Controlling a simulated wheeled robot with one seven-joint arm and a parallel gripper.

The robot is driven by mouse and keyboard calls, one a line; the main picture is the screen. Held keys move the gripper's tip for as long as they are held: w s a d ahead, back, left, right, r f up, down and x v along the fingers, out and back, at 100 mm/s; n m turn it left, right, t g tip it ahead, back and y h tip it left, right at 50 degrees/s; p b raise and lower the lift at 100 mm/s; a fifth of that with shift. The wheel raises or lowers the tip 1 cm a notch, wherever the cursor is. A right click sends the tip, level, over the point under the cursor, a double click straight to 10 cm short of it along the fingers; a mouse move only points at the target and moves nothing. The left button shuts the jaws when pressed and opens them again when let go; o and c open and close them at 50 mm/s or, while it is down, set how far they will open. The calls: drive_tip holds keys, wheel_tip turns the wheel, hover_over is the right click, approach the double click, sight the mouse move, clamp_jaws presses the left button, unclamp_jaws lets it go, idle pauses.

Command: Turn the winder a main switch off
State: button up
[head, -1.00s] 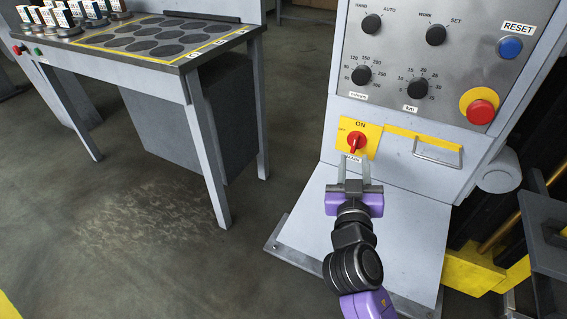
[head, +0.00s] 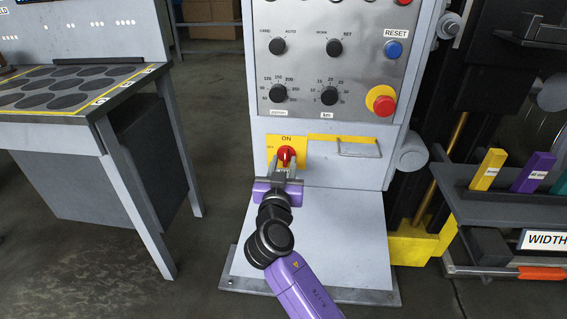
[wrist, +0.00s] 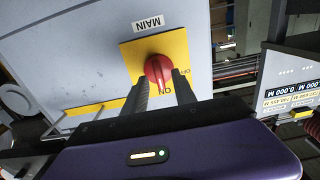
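The main switch (head: 286,152) is a red rotary knob on a yellow plate (head: 301,157), low on the grey cabinet's front. ON is printed above the knob, and its grip looks upright towards ON. In the wrist view the knob (wrist: 158,68) appears upside down, with the MAIN label (wrist: 148,22) at the top and OFF at the right. My gripper (head: 287,157) reaches the switch from below, with its fingers apart on either side of the knob. In the wrist view a small gap shows at the right finger; contact at the left one cannot be told.
Above are black selector knobs (head: 278,46), a blue reset button (head: 393,49) and a red emergency button (head: 384,105). A metal handle (head: 358,148) sticks out right of the switch. A table (head: 60,140) stands left, and a rack with coloured blocks (head: 487,169) stands right.

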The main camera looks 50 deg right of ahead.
drive_tip(key=shift+w+d, duration=0.35)
drive_tip(key=shift+d, duration=0.1)
drive_tip(key=shift+c, duration=0.2)
clamp_jaws()
